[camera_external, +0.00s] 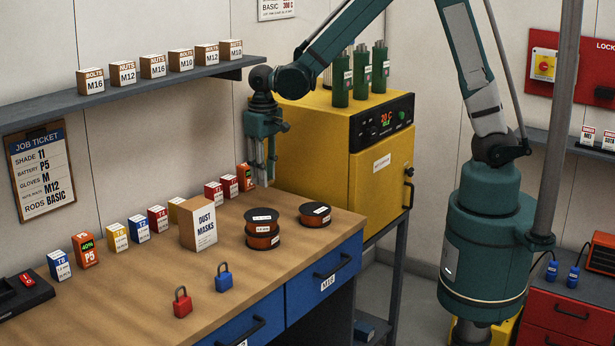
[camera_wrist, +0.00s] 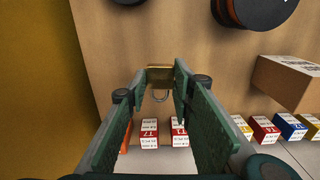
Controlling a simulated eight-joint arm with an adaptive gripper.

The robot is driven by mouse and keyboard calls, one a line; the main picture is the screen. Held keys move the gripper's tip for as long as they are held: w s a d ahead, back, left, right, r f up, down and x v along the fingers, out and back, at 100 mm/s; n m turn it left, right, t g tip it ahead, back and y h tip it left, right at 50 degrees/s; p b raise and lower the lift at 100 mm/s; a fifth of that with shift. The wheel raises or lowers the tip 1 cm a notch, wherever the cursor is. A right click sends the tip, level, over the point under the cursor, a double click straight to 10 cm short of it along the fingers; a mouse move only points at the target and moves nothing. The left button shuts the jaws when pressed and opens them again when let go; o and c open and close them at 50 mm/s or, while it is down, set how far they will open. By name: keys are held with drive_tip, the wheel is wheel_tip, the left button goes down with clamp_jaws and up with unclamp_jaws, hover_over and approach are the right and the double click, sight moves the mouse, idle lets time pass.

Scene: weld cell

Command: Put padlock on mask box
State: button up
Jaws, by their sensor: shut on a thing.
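The mask box is a brown carton with a white DUST MASKS label (camera_external: 198,222), standing on the wooden bench. It shows at the right of the wrist view (camera_wrist: 285,82). My gripper (camera_external: 262,178) is at the far end of the bench, right of and behind the mask box, pointing down. In the wrist view my gripper (camera_wrist: 162,86) is shut on a brass padlock (camera_wrist: 160,74), its shackle toward the camera. That padlock is not clear in the external view. A red padlock (camera_external: 182,304) and a blue padlock (camera_external: 223,278) stand at the bench's front.
Wire spools (camera_external: 263,228) stand right of the mask box, with another spool (camera_external: 315,214) beside them. Small labelled boxes (camera_external: 138,229) and an orange battery (camera_external: 86,250) line the wall side. A yellow oven (camera_external: 380,165) stands close beyond my gripper. The box's top looks clear.

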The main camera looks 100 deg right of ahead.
drive_tip(key=w+a+r+p, duration=0.1)
drive_tip(key=w+a+r, duration=0.55)
drive_tip(key=w, duration=0.45)
wheel_tip(320, 180, up, 6)
hover_over(198, 204)
drive_tip(key=shift+r+p, duration=0.15)
drive_tip(key=shift+p, duration=0.3)
drive_tip(key=shift+f, duration=3.15)
drive_tip(key=shift+f, duration=1.85)
drive_tip(key=shift+f, duration=0.2)
